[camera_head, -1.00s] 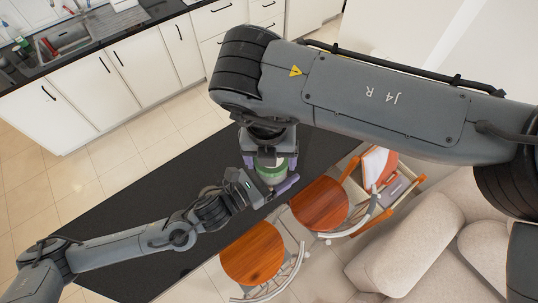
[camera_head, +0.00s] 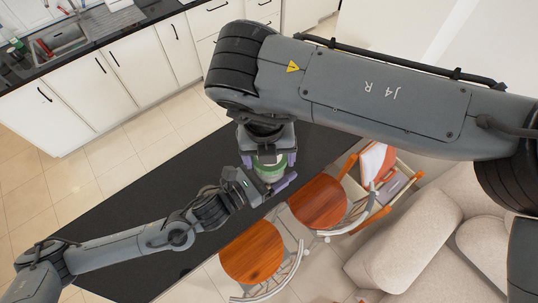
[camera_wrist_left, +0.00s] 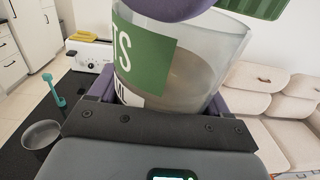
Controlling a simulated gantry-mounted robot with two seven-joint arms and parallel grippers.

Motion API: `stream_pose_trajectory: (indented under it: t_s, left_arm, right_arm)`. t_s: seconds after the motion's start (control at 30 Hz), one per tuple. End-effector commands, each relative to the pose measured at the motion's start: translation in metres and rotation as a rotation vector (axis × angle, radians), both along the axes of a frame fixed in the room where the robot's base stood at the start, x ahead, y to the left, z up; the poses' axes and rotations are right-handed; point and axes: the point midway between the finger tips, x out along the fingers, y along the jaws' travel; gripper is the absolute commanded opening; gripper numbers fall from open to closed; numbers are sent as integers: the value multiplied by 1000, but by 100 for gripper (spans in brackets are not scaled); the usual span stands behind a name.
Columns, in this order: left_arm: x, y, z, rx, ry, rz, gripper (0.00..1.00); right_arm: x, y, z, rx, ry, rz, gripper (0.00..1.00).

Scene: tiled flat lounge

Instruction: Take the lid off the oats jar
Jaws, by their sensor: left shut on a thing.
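The oats jar (camera_wrist_left: 190,70), clear with a green label and pale contents, is in the left wrist view; in the head view it is mostly hidden below my right gripper. My left gripper (camera_head: 270,187) is shut on the jar's body above the dark table. The green ribbed lid (camera_wrist_left: 262,6) shows at the top right of the wrist view, clear of the jar's visible rim there. In the head view the lid (camera_head: 266,160) is between the purple fingers of my right gripper (camera_head: 267,161), which comes down from above and appears shut on it.
The dark table (camera_head: 180,180) has free room left of the jar. A white toaster (camera_wrist_left: 88,52), a grey bowl (camera_wrist_left: 41,135) and a teal object (camera_wrist_left: 57,92) stand on it. Wooden stools (camera_head: 252,250) and a beige sofa (camera_head: 410,235) are at the right.

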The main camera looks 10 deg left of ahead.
Motion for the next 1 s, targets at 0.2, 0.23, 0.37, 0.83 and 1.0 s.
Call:
stream_pose_trajectory:
  t_s: [0.2, 0.23, 0.37, 0.83, 1.0]
  left_arm:
    - [0, 0, 1, -1, -2, 0, 0]
    - [0, 0, 1, -1, -2, 0, 0]
    - [0, 0, 1, -1, -2, -1, 0]
    - [0, 0, 1, -2, -2, -1, 0]
    - [0, 0, 1, -2, -2, -1, 0]
  right_arm:
    - [0, 1, 8, 1, 0, 1, 45]
    - [-1, 1, 9, 1, -1, 1, 45]
    - [-1, 1, 14, 1, -1, 1, 45]
    - [-1, 1, 18, 2, 2, 2, 45]
    - [-1, 2, 25, 1, -2, 2, 45]
